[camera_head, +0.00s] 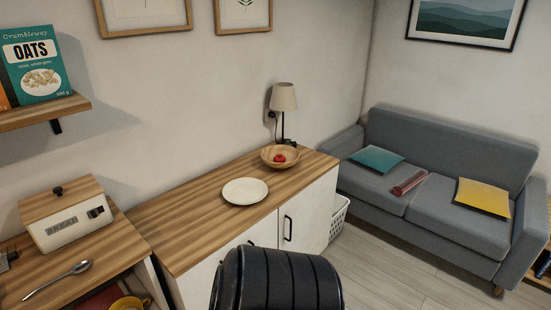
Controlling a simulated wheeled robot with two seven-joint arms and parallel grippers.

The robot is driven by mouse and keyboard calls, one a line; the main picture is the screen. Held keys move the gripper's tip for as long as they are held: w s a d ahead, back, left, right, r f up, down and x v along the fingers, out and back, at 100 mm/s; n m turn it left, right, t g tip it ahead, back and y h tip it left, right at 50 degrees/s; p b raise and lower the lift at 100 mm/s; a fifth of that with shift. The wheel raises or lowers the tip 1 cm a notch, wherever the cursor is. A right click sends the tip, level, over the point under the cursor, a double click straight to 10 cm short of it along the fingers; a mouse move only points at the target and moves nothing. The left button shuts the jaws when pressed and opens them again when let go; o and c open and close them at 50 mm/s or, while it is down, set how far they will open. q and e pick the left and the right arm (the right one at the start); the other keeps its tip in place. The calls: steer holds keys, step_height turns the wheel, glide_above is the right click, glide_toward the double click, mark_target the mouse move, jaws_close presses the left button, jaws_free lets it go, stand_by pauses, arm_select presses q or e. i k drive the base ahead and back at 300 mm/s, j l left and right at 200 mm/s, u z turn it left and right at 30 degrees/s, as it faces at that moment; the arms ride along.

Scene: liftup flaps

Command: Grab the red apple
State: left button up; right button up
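The red apple (280,158) lies in a round wooden bowl (268,163) on the wooden top of a white cabinet (215,211). It shows small, with the bowl's rim around it. The bowl stands toward the far right end of the cabinet top, in front of a lamp. Neither of my grippers shows in the head view.
A white plate (245,191) lies on the cabinet top, in front of the bowl. The lamp (284,102) stands behind the bowl. A black ribbed shape (285,280) fills the bottom middle. A bread box (68,215) and spoon (58,279) are at left; a grey sofa (440,150) is at right.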

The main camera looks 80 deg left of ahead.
mark_target(281, 158)
steer(key=u, duration=2.75)
steer(key=i+z, duration=0.4)
steer(key=i, duration=0.45)
